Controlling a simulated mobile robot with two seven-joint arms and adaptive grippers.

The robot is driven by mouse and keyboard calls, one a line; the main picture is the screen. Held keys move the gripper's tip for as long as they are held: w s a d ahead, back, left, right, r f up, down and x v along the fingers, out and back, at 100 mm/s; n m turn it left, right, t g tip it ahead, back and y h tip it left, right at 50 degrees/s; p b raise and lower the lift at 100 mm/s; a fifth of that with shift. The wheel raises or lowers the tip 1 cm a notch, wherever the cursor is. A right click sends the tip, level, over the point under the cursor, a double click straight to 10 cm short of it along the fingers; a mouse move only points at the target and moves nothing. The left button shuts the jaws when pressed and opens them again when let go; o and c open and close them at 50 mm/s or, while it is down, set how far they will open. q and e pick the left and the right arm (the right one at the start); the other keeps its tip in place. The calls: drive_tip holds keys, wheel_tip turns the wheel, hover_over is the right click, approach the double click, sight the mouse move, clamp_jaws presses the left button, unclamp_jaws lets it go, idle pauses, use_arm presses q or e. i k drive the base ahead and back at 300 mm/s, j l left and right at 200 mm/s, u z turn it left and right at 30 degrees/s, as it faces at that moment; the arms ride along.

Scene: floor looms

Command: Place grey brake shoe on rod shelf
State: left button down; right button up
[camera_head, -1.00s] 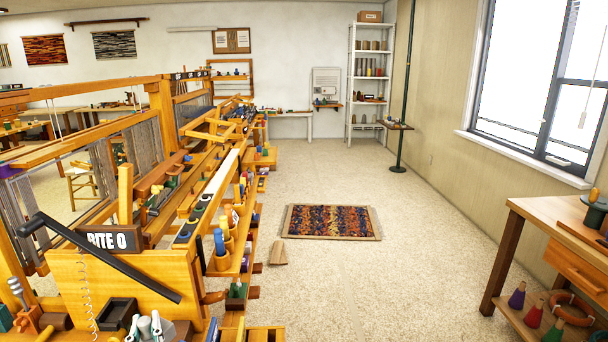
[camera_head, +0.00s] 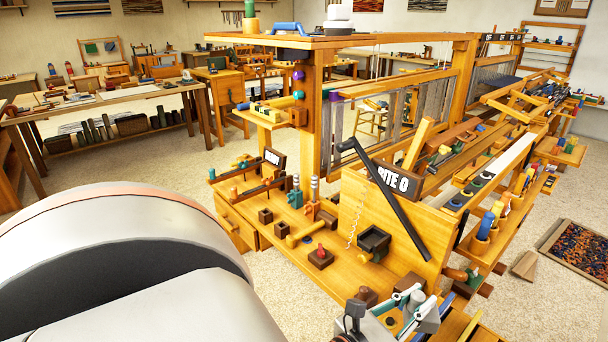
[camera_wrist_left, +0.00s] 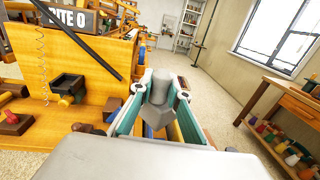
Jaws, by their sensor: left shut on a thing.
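My left gripper (camera_head: 412,304) is low in the head view, in front of the near end of the wooden loom. In the left wrist view its two teal-padded fingers (camera_wrist_left: 158,98) are shut on a grey, blocky piece, the grey brake shoe (camera_wrist_left: 160,88). The shoe is held clear of the loom's bench, and its lower part is hidden between the fingers. I cannot tell for sure which shelf is the rod shelf. A small wooden shelf (camera_head: 264,118) with coloured pieces juts from the loom's near post. My right gripper is not in view.
A rug (camera_head: 578,250) lies at right.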

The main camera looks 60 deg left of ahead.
sight(298, 231)
drive_tip(key=k+j, duration=0.1)
drive_tip(key=j, duration=0.8)
drive_tip(key=k+j+z, duration=0.1)
drive_tip(key=j, duration=0.35)
drive_tip(key=k+j, duration=0.15)
drive_tip(key=j, duration=0.25)
drive_tip(key=k+j, duration=0.1)
drive_tip(key=j, duration=0.35)
drive_tip(key=k+j+z, duration=0.1)
drive_tip(key=j, duration=0.35)
drive_tip(key=k+j, duration=0.15)
drive_tip(key=j, duration=0.3)
